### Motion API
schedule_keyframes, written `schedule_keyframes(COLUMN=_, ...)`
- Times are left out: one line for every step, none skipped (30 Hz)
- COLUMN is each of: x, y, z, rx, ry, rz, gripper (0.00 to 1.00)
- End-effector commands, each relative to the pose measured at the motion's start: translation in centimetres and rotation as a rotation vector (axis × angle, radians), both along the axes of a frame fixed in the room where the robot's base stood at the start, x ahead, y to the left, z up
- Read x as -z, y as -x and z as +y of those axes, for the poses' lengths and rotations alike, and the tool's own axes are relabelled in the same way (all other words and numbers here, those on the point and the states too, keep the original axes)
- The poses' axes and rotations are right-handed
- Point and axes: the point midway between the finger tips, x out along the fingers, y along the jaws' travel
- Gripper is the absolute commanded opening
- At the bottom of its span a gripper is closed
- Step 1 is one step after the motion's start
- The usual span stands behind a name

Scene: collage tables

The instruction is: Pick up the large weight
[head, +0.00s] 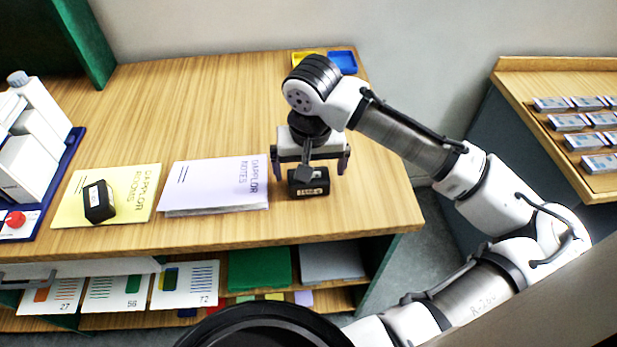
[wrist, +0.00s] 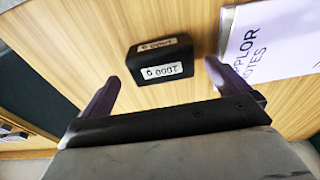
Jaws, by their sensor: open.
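A black block-shaped weight (head: 312,187) with a pale label stands on the wooden table, right of the lilac booklet. In the wrist view the weight (wrist: 160,62) lies between and just beyond the fingertips; its label looks like 2000 g, seen upside down. My gripper (head: 310,166) points down over this weight, its two fingers spread to either side, open and empty. My gripper also shows in the wrist view (wrist: 162,78). A second black weight (head: 99,201) lies on the yellow booklet at the left. Which is larger is hard to judge by eye.
The lilac booklet (head: 213,183) lies close left of my gripper, and the yellow booklet (head: 135,182) farther left. Blue and yellow trays (head: 342,61) sit at the back edge. A white device (head: 40,135) stands far left. The table's front edge is near.

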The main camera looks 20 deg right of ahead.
Motion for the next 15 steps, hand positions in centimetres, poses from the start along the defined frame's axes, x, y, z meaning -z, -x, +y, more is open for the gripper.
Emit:
schedule_keyframes(x=0.4, y=0.0, z=0.1, rx=0.0, ry=-0.001, rz=0.003, gripper=1.0)
schedule_keyframes(x=0.9, y=0.0, z=0.2, rx=0.0, ry=0.0, rz=0.003, gripper=1.0)
schedule_keyframes(x=1.5, y=-0.1, z=0.2, rx=0.001, ry=-0.002, rz=0.002, gripper=1.0)
schedule_keyframes(x=1.9, y=-0.1, z=0.2, rx=0.001, ry=-0.001, rz=0.003, gripper=1.0)
schedule_keyframes(x=2.3, y=-0.2, z=0.2, rx=0.002, ry=-0.001, rz=0.002, gripper=1.0)
schedule_keyframes(x=2.7, y=-0.3, z=0.2, rx=0.002, ry=-0.001, rz=0.001, gripper=1.0)
schedule_keyframes(x=2.9, y=-0.3, z=0.2, rx=0.002, ry=-0.001, rz=0.001, gripper=1.0)
schedule_keyframes(x=3.1, y=-0.3, z=0.1, rx=0.002, ry=-0.001, rz=0.001, gripper=1.0)
schedule_keyframes(x=3.3, y=-0.3, z=0.1, rx=0.002, ry=0.0, rz=0.0, gripper=1.0)
schedule_keyframes(x=3.3, y=-0.3, z=0.1, rx=0.002, ry=0.0, rz=0.0, gripper=1.0)
schedule_keyframes(x=3.4, y=-0.3, z=0.1, rx=0.002, ry=0.0, rz=0.0, gripper=1.0)
schedule_keyframes(x=3.4, y=-0.4, z=0.1, rx=0.001, ry=0.0, rz=0.0, gripper=1.0)
schedule_keyframes(x=3.4, y=-0.3, z=0.1, rx=0.001, ry=0.0, rz=0.0, gripper=1.0)
schedule_keyframes(x=3.4, y=-0.3, z=0.1, rx=0.001, ry=0.0, rz=0.0, gripper=1.0)
schedule_keyframes(x=3.4, y=-0.3, z=0.1, rx=0.001, ry=0.0, rz=0.0, gripper=1.0)
